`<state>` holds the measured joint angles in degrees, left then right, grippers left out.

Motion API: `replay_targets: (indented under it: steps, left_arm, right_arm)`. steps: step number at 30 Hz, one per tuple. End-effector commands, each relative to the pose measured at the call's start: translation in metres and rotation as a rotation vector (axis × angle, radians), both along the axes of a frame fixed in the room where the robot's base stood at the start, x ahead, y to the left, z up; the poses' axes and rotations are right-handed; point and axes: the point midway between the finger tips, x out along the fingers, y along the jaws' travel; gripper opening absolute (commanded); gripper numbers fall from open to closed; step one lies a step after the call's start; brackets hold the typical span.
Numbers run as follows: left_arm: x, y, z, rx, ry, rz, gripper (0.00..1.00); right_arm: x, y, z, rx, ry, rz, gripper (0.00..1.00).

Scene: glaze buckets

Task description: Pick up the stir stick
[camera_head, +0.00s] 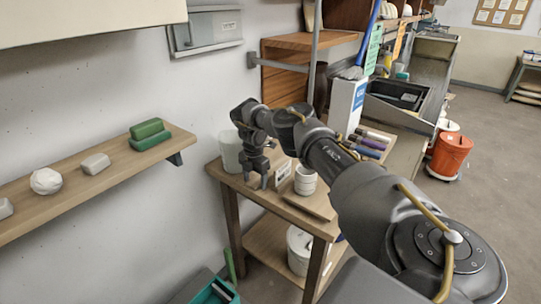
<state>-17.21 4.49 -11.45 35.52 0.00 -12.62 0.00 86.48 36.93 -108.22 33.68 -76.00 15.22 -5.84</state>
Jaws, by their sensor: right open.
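I cannot make out the stir stick for certain in this view. My right arm reaches in from the lower right, and its dark right gripper (256,181) points down over the left part of the wooden table (250,192). Its jaws are open, and I see nothing held between them. A pale bucket (230,152) stands just behind and left of the gripper, partly hidden by it. A small white ribbed container (305,180) stands to the right of the gripper. My left gripper is not in view.
A wall shelf (95,178) at left holds green blocks (149,134) and a white lump (46,181). Another white bucket (299,250) sits on the table's lower shelf. An orange bucket (449,156) stands on the floor at right. Dark and purple cylinders lie behind my arm.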

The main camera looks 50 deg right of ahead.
Motion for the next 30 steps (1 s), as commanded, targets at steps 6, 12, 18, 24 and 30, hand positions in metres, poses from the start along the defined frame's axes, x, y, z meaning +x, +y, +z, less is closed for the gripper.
replay_targets:
  steps: [6,12,18,24,30]
  left_arm:
    - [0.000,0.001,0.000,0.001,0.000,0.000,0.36]
    - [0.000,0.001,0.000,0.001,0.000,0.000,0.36]
    - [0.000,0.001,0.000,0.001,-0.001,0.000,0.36]
    - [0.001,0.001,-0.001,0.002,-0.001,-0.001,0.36]
    - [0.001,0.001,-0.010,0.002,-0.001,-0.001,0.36]
  right_arm:
    - [0.000,0.000,0.000,0.000,0.000,0.000,0.50]
    - [0.000,0.000,0.000,0.000,0.000,0.000,0.24]
    - [0.000,0.000,0.000,-0.001,0.000,0.000,0.09]
    - [0.001,0.000,0.005,0.000,-0.002,-0.001,0.09]
    - [0.002,0.000,0.036,0.001,-0.006,-0.001,0.09]
